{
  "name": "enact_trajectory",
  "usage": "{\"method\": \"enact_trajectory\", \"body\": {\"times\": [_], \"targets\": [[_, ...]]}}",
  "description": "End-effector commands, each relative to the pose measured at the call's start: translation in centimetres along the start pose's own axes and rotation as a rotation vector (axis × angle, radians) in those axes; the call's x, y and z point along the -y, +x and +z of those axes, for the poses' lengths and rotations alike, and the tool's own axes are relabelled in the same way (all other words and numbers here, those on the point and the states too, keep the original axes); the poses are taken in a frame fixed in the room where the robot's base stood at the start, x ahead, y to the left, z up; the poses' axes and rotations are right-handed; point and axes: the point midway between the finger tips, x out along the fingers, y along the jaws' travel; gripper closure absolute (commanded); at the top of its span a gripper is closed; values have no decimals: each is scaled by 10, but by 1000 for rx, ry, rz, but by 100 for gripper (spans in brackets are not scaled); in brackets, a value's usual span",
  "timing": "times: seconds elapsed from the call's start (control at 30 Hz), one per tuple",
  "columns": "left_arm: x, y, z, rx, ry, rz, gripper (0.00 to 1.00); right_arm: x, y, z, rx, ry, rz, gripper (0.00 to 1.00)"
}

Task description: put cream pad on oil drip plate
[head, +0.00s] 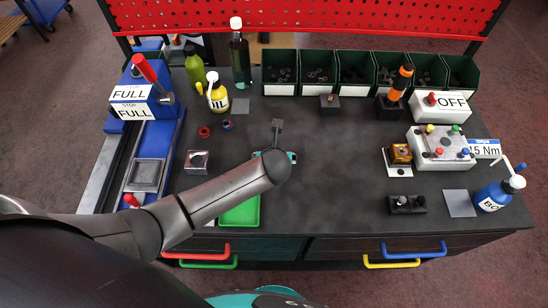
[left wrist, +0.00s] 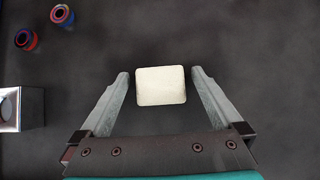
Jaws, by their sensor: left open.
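The cream pad (left wrist: 162,87) lies flat on the dark tabletop in the left wrist view. My left gripper (left wrist: 160,73) is open, with one finger on each side of the pad and a gap to both. In the head view my left arm hides the pad and the fingers. The oil drip plate (head: 241,107) appears to be the small grey square on the table beside the yellow OIL bottle (head: 218,97). Its top looks bare. My right gripper is not in view.
A red ring (head: 204,132), a blue ring (head: 227,125) and a metal block (head: 196,161) stand left of my left gripper. A green bottle (head: 239,62) stands behind the drip plate. Green bins (head: 280,88) line the back. The table's middle right is clear.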

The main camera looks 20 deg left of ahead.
Motion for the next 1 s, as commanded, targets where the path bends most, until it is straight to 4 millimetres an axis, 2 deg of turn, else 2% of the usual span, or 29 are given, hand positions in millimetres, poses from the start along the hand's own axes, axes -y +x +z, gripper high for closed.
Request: {"method": "enact_trajectory", "body": {"times": [0.1,0.9,1.0], "targets": [[0,0,0,0,0,0,1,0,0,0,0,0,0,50],[0,0,0,0,0,0,91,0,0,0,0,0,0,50],[0,0,0,0,0,0,93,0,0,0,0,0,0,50]]}}
